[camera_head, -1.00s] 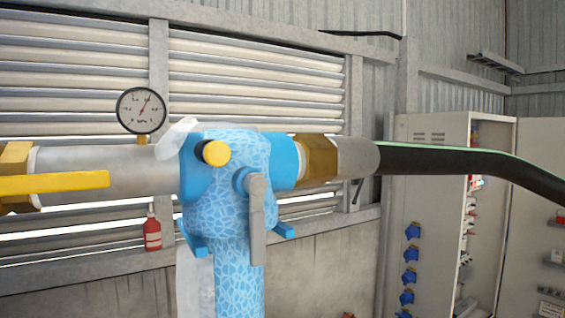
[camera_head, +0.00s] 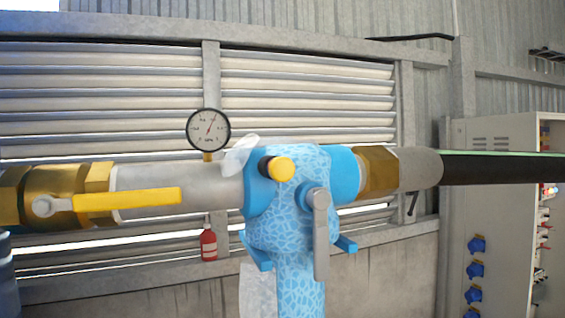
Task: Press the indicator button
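A round yellow button-like cap (camera_head: 281,170) on a dark collar sticks out from the upper left front of a blue patterned valve body (camera_head: 290,228). It looks like the indicator button, though no label is readable. A grey lever (camera_head: 321,238) hangs down on the front of the blue body, right of the cap and lower. My gripper is not in view, and nothing touches the cap.
A grey pipe (camera_head: 190,190) with brass fittings and a yellow lever (camera_head: 130,199) runs left of the body. A pressure gauge (camera_head: 208,130) stands on it. A black hose (camera_head: 500,168) leads right past an electrical cabinet (camera_head: 495,220). A red bottle (camera_head: 208,243) is behind, below the pipe.

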